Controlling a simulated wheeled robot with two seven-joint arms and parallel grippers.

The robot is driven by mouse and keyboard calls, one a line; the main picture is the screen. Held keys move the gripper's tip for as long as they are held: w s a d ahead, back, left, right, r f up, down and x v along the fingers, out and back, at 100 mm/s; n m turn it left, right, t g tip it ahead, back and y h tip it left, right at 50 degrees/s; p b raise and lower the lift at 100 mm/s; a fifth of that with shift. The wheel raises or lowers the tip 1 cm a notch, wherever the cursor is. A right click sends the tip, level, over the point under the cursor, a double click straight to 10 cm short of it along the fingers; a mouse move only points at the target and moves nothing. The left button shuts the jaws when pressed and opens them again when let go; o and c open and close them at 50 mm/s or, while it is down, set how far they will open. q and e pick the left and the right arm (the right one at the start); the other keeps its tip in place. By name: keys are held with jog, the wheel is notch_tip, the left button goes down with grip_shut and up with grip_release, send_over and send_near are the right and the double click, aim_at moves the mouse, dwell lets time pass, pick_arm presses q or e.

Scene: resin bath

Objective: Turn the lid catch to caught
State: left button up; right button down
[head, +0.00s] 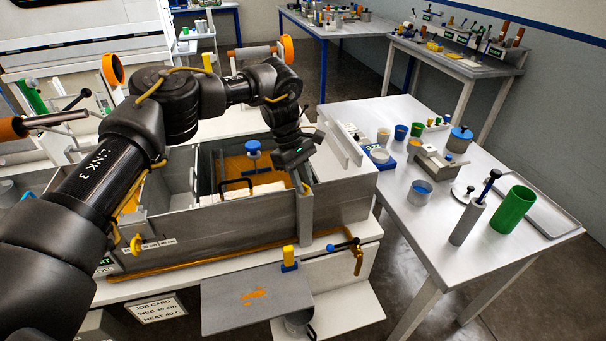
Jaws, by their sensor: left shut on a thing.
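My left gripper (303,180) reaches down from above at the right end of the grey resin bath (225,236). It is shut on a small piece at the top of the bath's divider post (304,212). This looks like the lid catch, but the gripper hides most of it, so I cannot tell which way it is turned. Inside the open bath, a blue knob (253,150) stands above an orange-brown surface, near a black bar handle (236,184). My right gripper is not in view.
A white table (420,225) at the right holds cups, a green cylinder (513,209), a grey cylinder (467,222) and a tray (552,216). A grey shelf (225,305) juts out below.

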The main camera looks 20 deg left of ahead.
pick_arm(q)
jog(key=m+g+p, duration=0.1)
jog(key=m, duration=0.2)
jog(key=shift+w+r+y, duration=0.1)
jog(key=shift+r+y, duration=0.05)
jog(key=shift+y, duration=0.25)
jog(key=shift+m+p, duration=0.5)
jog(key=shift+m, duration=0.3)
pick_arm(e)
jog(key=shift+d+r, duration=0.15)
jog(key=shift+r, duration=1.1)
pick_arm(q)
jog(key=shift+d+f+g, duration=0.1)
jog(key=shift+f+g, duration=0.1)
jog(key=shift+g, duration=0.1)
jog(key=o, duration=0.6)
jog(key=shift+o, duration=0.2)
jog(key=shift+r, duration=0.1)
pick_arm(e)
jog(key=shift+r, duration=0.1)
